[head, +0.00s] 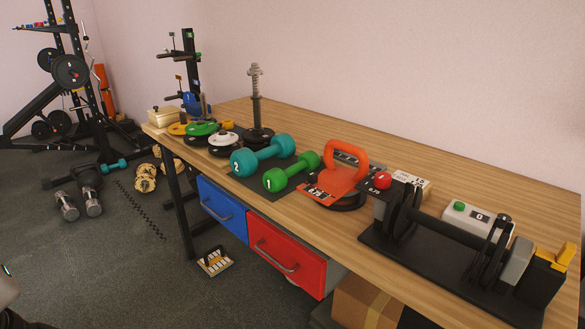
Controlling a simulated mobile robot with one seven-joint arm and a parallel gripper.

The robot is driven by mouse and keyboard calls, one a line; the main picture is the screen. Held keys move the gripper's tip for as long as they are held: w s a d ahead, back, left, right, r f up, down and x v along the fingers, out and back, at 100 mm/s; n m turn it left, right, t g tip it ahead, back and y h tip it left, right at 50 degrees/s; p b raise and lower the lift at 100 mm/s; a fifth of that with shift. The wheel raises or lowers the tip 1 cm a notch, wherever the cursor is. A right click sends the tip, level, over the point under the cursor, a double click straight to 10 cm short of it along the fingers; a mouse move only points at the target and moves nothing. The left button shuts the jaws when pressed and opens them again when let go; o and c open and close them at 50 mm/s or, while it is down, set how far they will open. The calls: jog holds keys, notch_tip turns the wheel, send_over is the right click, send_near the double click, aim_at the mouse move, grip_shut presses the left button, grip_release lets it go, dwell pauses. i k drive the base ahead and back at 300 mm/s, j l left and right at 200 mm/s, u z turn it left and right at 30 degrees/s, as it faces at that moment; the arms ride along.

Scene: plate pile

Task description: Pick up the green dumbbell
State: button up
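The green dumbbell (291,173) lies on a dark mat (253,180) near the front edge of the wooden table (320,218). Its near end is marked "1". A larger teal dumbbell (263,155), marked "2", lies just behind and to the left of it on the same mat. An orange kettlebell-like handle (345,160) on a round dark base stands to the right of the green dumbbell. My gripper is not in view; only a grey piece shows at the lower left edge, and I cannot tell what it is.
A black bar device (440,240) fills the table's right end. Blue (222,208) and red (286,253) drawers are below. Chrome dumbbells (79,204) lie on the floor.

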aim_at(275, 180)
jog(key=i+j+z, duration=0.15)
jog(key=j, duration=0.25)
jog(key=i+j+z, duration=0.1)
jog(key=i+j, duration=0.15)
jog(key=j, duration=0.15)
jog(key=i+j+z, duration=0.15)
jog(key=j, duration=0.25)
jog(key=i+j+z, duration=0.15)
jog(key=j, duration=0.3)
jog(key=i+j+z, duration=0.1)
jog(key=j, duration=0.35)
jog(key=i+j+z, duration=0.15)
jog(key=j, duration=0.3)
jog(key=j+z, duration=0.15)
jog(key=j, duration=0.35)
